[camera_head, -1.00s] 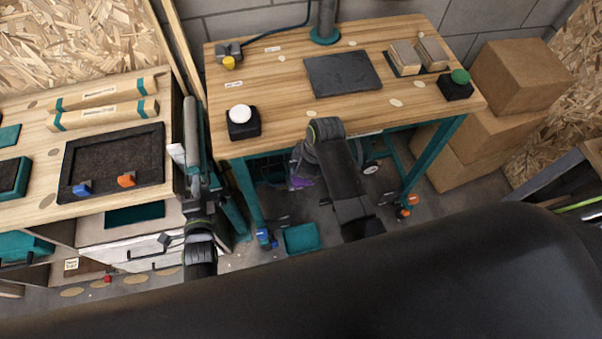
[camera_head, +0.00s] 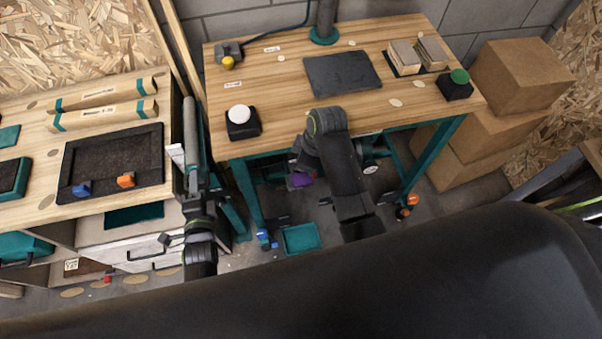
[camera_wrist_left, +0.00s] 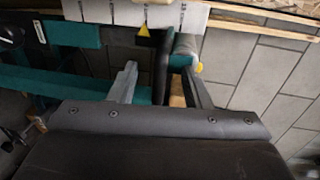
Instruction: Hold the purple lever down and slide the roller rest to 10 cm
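A purple piece (camera_head: 301,180), which looks like the lever, shows below the front edge of the middle table. My right gripper (camera_head: 300,165) is beside it, mostly hidden by my own arm; I cannot tell whether it touches the lever. A long grey roller-like bar (camera_head: 190,120) on a teal frame stands between the two tables. My left gripper (camera_head: 195,183) is at the near end of that frame. In the left wrist view my left gripper (camera_wrist_left: 160,85) has its fingers apart, with a teal and black part (camera_wrist_left: 183,50) between or just beyond them. No 10 cm mark is readable.
The middle table (camera_head: 280,95) carries a white button (camera_head: 239,114), a green button (camera_head: 459,76) and a dark mat (camera_head: 342,74). The left bench holds a black tray (camera_head: 112,160). Cardboard boxes (camera_head: 520,75) stand at right. A teal bin (camera_head: 301,238) is on the floor.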

